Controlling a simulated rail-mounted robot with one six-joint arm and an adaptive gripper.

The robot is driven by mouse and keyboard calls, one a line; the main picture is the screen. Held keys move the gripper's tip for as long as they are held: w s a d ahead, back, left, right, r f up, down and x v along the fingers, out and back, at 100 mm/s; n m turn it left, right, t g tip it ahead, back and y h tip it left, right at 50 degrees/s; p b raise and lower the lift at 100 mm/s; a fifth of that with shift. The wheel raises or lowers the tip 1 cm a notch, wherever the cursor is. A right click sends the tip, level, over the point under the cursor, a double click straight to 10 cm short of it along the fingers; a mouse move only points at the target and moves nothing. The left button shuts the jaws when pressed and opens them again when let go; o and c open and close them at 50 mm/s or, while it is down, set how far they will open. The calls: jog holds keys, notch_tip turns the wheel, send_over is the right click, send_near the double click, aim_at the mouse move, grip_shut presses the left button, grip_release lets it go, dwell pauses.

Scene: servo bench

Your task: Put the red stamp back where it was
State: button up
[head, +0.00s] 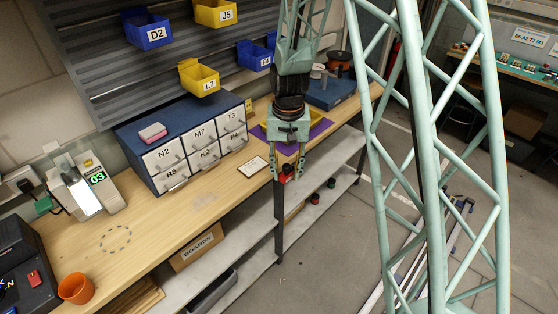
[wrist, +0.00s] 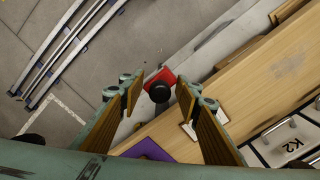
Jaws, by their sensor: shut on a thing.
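The red stamp (head: 285,178) has a red base and a round black knob. It is between the fingertips of my gripper (head: 289,173), out by the front edge of the bench top. In the wrist view the red stamp (wrist: 164,73) shows between the two fingers of my gripper (wrist: 160,82), its black knob facing the camera. My gripper is shut on it. The exact contact of the pads is hard to see.
Two small dark round items, one reddish (head: 315,198) and one greenish (head: 331,183), are below the bench top. A purple mat (head: 318,130), a framed card (head: 252,167) and a drawer cabinet (head: 150,118) are on the bench. A dashed ring (head: 115,239) marks bare wood.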

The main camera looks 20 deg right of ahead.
jog(key=shift+w, duration=0.15)
jog(key=w, duration=0.5)
jog(key=w+f, duration=0.1)
jog(key=w, duration=0.4)
jog(key=w+d, duration=0.1)
jog(key=w, duration=0.4)
jog(key=shift+f+p, duration=0.2)
jog(key=shift+p, duration=0.2)
jog(key=shift+w, duration=0.25)
jog(key=shift+w+f, duration=0.1)
jog(key=shift+f, duration=1.7)
jog(key=shift+f, duration=0.15)
jog(key=o, duration=0.7)
jog(key=shift+o, duration=0.2)
